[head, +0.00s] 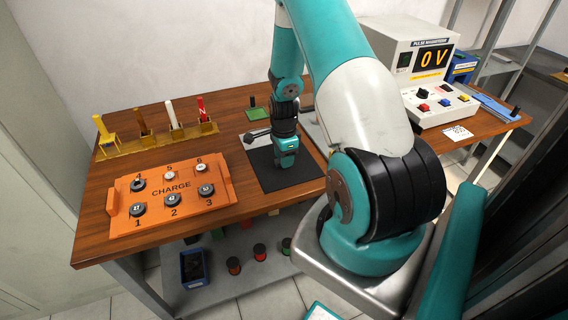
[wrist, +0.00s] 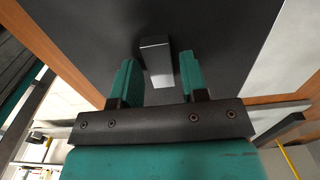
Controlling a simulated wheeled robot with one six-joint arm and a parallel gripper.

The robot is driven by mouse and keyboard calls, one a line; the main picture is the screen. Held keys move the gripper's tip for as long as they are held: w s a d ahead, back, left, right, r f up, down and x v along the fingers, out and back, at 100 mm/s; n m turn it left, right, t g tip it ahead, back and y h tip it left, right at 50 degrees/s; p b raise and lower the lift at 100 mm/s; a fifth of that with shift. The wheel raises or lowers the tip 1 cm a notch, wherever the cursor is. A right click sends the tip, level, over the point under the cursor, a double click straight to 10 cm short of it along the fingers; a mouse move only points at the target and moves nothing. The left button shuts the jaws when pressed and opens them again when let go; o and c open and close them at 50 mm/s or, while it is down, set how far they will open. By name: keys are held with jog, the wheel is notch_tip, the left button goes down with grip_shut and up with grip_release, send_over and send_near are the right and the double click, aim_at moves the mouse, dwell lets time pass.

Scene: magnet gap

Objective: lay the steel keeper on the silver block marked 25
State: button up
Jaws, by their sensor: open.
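My gripper (head: 286,158) points down over the black mat (head: 270,178) in the head view and hides what is beneath it. In the wrist view my gripper (wrist: 158,66) is open, its two teal fingers apart. A small metal block (wrist: 157,70) with a pale grey face and a dark end lies on the mat between the fingers, with a gap on each side. I see no number on it and cannot tell whether it is the steel keeper or the silver block marked 25.
An orange CHARGE tray (head: 124,222) with several round pieces stands at the left. Behind it is a wooden rack (head: 150,141) with coloured upright pieces. A small green pad (head: 258,114) lies at the back. A pulse magnetiser (head: 435,113) reading 0 V stands at the right.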

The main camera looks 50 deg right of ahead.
jog(key=c, duration=0.7)
jog(key=shift+r+p, duration=1.95)
jog(key=shift+r, duration=0.65)
